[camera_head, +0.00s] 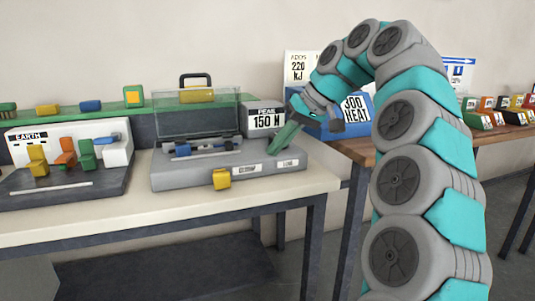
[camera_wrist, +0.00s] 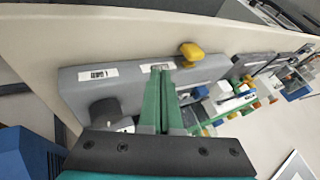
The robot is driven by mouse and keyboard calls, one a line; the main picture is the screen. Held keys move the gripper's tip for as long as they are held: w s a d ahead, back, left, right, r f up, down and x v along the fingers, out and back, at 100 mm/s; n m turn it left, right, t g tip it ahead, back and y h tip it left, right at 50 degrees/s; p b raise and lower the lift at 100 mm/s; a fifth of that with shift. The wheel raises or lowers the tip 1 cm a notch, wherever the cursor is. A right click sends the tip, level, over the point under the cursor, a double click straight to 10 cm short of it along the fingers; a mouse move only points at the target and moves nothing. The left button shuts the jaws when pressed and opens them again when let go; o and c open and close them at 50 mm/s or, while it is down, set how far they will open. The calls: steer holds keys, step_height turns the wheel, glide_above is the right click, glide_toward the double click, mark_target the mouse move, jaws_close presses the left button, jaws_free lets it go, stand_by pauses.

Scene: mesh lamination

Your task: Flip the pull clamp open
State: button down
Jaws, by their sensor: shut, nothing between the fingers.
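A grey bench tester (camera_head: 165,178) stands on the pale table, with a clear raised cover (camera_head: 195,113) and a blue-and-dark fixture (camera_head: 205,147) on top. I cannot tell for certain which part is the pull clamp. A yellow knob (camera_head: 221,180) sits at its front edge; it also shows in the wrist view (camera_wrist: 190,50). My gripper (camera_head: 278,146) is shut and empty, its green fingers pointing down at the tester's right end. In the wrist view the shut fingers (camera_wrist: 161,74) end close to a white front label. A dark round part (camera_wrist: 104,112) stands beside them; contact is unclear.
A "150 N" display (camera_head: 266,119) stands behind the tester. A dark tray with an "EARTH" panel (camera_head: 28,137) and coloured clips is at left. A blue box (camera_head: 356,117) is at right. The pale table's front strip (camera_head: 170,217) is clear.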

mark_target(218, 174)
steer(key=x, duration=0.7)
steer(key=shift+a+f, duration=0.15)
steer(key=shift+f, duration=0.05)
steer(key=a, duration=0.3)
steer(key=shift+s+f, duration=0.15)
steer(key=shift+s, duration=0.15)
steer(key=shift+s+a+p, duration=0.1)
steer(key=shift+a+p, duration=0.2)
steer(key=shift+a, duration=0.25)
steer(key=shift+a, duration=0.1)
steer(key=shift+s+a+f+p, duration=0.15)
steer(key=shift+s+a, duration=0.25)
steer(key=shift+a, duration=0.9)
steer(key=shift+s+a+r+p, duration=0.15)
steer(key=shift+s+a, duration=0.25)
steer(key=shift+a, duration=0.85)
steer(key=shift+f, duration=0.1)
steer(key=d, duration=0.2)
steer(key=w+d, duration=0.1)
steer(key=d, duration=0.1)
steer(key=shift+w+d+r, duration=0.1)
steer(key=shift+d+r, duration=0.1)
steer(key=v, duration=0.9)
steer(key=shift+r+b, duration=0.25)
steer(key=shift+b, duration=0.05)
